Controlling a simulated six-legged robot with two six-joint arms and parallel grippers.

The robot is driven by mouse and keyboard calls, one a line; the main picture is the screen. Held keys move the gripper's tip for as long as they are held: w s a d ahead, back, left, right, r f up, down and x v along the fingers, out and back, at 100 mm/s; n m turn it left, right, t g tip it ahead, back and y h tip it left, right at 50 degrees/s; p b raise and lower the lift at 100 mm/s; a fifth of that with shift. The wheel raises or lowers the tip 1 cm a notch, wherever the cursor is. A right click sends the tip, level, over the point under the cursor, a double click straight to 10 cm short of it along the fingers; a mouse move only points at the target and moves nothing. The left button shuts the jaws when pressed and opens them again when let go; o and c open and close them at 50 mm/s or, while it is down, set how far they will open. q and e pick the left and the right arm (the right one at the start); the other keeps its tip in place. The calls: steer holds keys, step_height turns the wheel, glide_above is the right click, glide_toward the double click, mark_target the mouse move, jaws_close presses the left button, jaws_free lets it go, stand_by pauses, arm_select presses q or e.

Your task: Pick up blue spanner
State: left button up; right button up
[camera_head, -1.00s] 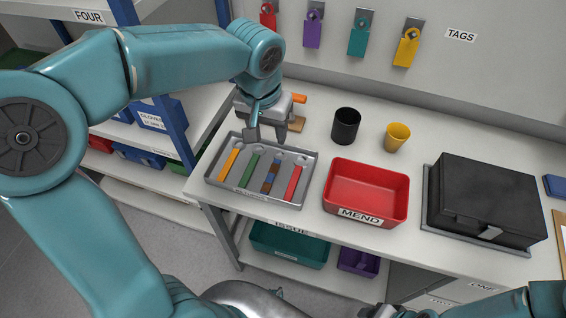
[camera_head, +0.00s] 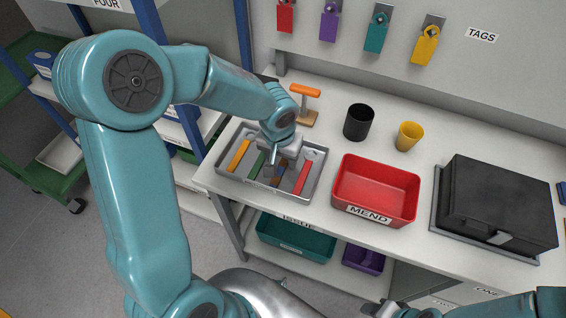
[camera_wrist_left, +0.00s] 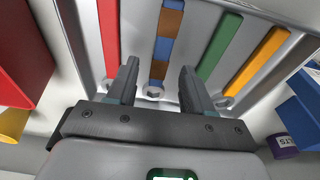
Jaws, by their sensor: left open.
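The blue spanner, banded with brown, lies in the grey tray (camera_head: 232,176) between a green spanner (camera_head: 257,165) and a red spanner (camera_head: 304,177). In the head view my left gripper (camera_head: 279,170) is low over the tray and hides part of it. In the left wrist view the blue spanner (camera_wrist_left: 162,48) runs away between the two open fingers (camera_wrist_left: 158,76), with its ring end near them. The jaws are apart and hold nothing. Part of my right gripper (camera_head: 384,309) shows at the bottom edge; its jaws are unclear.
An orange spanner (camera_head: 238,156) lies at the tray's left. A red MEND bin (camera_head: 375,191) stands right of the tray. Behind are an orange-handled stand (camera_head: 305,92), a black cup (camera_head: 358,122) and a yellow cup (camera_head: 409,136). A black case (camera_head: 499,202) is at right.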

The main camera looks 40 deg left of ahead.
arm_select(q)
steer(key=shift+w+a+f, duration=0.1)
steer(key=shift+w+f, duration=0.1)
steer(key=shift+f, duration=0.65)
steer(key=shift+w+f, duration=0.1)
steer(key=shift+b, duration=0.3)
jaws_close()
